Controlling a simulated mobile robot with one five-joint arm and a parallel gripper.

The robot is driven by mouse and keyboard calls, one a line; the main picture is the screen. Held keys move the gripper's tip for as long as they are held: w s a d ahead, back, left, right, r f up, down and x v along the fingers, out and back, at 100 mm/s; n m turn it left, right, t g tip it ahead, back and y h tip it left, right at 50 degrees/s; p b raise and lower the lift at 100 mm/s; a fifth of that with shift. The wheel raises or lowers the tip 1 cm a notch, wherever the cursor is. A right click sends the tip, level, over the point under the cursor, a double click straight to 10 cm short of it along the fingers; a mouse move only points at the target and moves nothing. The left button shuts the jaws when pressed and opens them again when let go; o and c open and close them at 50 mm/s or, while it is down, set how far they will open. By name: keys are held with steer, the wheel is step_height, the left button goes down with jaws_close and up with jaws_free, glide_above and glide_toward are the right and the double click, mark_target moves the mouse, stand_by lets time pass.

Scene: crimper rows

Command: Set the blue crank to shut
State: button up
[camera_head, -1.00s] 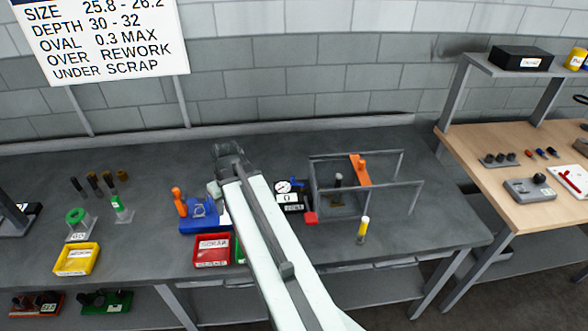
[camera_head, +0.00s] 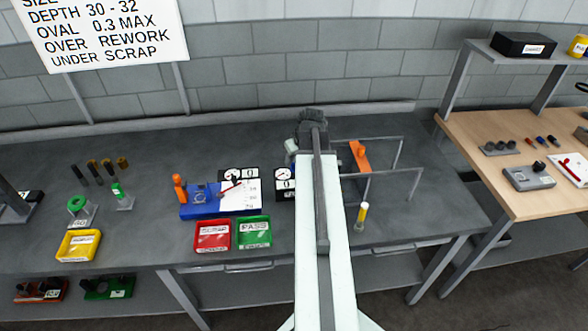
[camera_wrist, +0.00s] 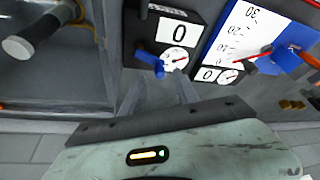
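The blue crank (camera_wrist: 148,62) shows in the wrist view as a small blue handle beside a dark gauge box (camera_wrist: 165,42) with a white dial and a "0" label. That box also shows in the head view (camera_head: 285,184), just left of my arm; the crank is mostly hidden there. My gripper (camera_head: 312,120) is at the far end of my arm, above the back of the grey bench, past the gauge box. I cannot tell the crank's exact setting.
A wire-framed enclosure with an orange bar (camera_head: 359,155) stands right of my arm, partly hidden. A blue fixture (camera_head: 200,208), red SCRAP tray (camera_head: 212,249) and green PASS tray (camera_head: 253,246) are left.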

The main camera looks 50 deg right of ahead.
steer(key=b+x, duration=0.1)
steer(key=x, duration=0.2)
steer(key=shift+r, duration=0.15)
jaws_close()
